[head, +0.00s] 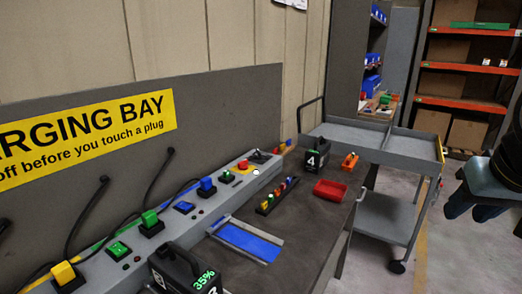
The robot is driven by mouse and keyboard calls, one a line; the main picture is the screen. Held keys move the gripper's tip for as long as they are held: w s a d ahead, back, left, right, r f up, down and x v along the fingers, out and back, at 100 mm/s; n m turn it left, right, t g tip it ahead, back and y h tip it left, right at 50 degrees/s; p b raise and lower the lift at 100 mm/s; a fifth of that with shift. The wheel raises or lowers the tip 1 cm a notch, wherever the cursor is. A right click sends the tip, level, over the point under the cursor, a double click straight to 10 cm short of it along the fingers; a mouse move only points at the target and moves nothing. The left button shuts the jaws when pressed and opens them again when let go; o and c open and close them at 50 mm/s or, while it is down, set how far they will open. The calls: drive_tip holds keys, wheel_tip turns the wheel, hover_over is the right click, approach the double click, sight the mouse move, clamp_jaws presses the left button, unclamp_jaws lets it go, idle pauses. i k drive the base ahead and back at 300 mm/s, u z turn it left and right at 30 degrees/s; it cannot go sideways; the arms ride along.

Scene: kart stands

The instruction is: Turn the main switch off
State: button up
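A small red knob on a yellow plate, which looks like the main switch (243,165), sits near the far end of the long grey charging rail (207,207). Its setting is too small to read. My gripper (473,209) is at the right edge, over the floor beside the cart and far from the switch. Its two dark fingers point down and stand apart with nothing between them. A yellow sign (90,137) above the rail reads in part "off before you touch a plug".
Yellow, green and blue plugs with black cables line the rail. A grey cart (385,218) stands between my gripper and the bench.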

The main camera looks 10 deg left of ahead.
sight(243, 165)
drive_tip(key=u, duration=0.2)
drive_tip(key=i, duration=0.8)
drive_tip(key=u, duration=0.55)
drive_tip(key=k, duration=0.9)
drive_tip(key=u, duration=0.25)
drive_tip(key=i, duration=0.9)
drive_tip(key=z, duration=0.1)
